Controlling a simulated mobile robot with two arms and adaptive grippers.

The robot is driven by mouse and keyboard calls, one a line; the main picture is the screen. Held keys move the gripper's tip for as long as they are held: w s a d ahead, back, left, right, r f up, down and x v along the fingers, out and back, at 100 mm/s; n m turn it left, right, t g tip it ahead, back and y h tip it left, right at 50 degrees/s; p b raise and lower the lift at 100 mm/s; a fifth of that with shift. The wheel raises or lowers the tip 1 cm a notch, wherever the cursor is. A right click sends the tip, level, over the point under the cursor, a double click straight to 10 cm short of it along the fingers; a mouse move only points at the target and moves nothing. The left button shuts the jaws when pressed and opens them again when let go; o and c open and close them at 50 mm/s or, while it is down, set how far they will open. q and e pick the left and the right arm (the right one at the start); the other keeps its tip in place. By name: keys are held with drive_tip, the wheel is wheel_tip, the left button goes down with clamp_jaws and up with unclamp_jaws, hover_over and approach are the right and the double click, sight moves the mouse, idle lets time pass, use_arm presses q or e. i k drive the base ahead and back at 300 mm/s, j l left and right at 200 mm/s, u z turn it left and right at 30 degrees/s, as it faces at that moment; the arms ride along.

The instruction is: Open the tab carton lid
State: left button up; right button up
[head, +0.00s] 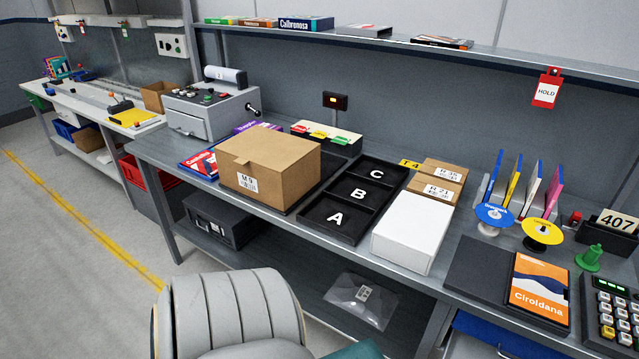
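The tab carton (265,168) is a brown cardboard box on the grey workbench, left of the middle of the head view. Its lid (270,146) lies flat and closed on top. A small tab hangs over the upper edge of the side facing me, above a white label reading M 9. The carton stands on a dark surface, and its back sides are hidden. Neither of my grippers is in the head view.
A black three-part tray (339,235) marked A, B, C is right of the carton, then a white box (413,231). A red-and-blue book (200,163) and a grey machine (211,107) are left. A grey chair back (230,315) stands in front.

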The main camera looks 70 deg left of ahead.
sight(274, 150)
drive_tip(key=u, duration=2.55)
